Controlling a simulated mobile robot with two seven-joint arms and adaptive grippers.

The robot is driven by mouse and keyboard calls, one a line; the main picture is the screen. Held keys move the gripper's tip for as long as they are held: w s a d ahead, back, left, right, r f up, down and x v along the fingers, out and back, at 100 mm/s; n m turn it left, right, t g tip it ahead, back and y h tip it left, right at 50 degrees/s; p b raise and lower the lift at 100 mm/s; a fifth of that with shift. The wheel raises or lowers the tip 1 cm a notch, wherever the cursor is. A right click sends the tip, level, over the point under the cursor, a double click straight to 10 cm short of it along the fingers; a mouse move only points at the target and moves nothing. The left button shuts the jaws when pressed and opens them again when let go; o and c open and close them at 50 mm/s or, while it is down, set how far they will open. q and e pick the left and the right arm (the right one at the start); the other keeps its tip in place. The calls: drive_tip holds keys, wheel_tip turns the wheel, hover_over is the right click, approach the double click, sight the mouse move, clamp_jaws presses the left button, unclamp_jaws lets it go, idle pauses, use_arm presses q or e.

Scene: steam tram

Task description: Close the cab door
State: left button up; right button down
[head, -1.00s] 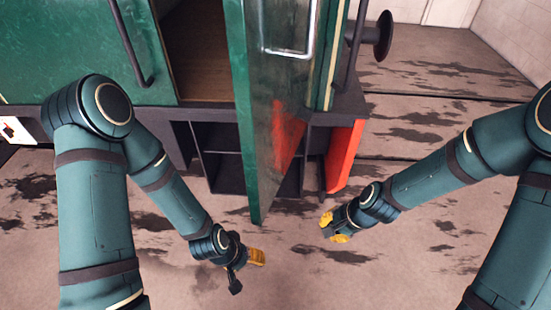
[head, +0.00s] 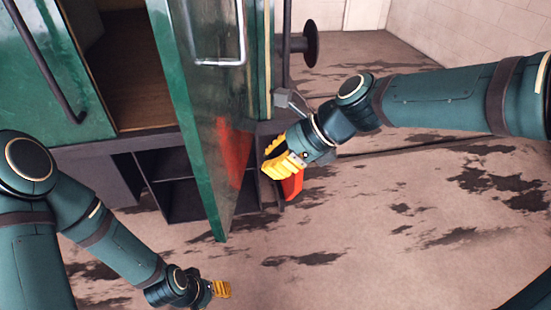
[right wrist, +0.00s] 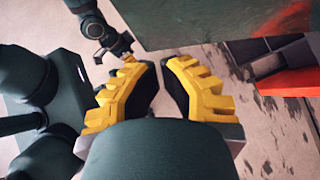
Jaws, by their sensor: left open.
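The green cab door (head: 190,130) stands swung open in the head view, its panel edge-on towards me with a reddish reflection on it. A silver handle (head: 218,62) is on its face. The door's lower part also shows at the top of the right wrist view (right wrist: 200,22). My right gripper (head: 276,160) is right of the door, near its lower half, with visible space between them. Its yellow fingers (right wrist: 160,68) are apart with nothing between them. My left gripper (head: 224,289) is low, below the door's bottom corner. It is open and empty.
The cab opening (head: 135,65) with a wooden floor is left of the door. A dark step box (head: 180,185) is below it. A red panel (head: 293,186) is just behind my right gripper. A round buffer (head: 311,43) projects at the back. The stained floor at right is free.

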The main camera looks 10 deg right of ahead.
sight(222, 181)
drive_tip(key=x, duration=0.2)
drive_tip(key=a+r+b+x, duration=0.1)
drive_tip(key=x, duration=0.5)
drive_tip(key=shift+w+a+r, duration=0.15)
drive_tip(key=shift+w+a, duration=0.1)
drive_tip(key=shift+w+a+b, duration=0.15)
drive_tip(key=shift+a+b, duration=0.15)
drive_tip(key=shift+a, duration=0.25)
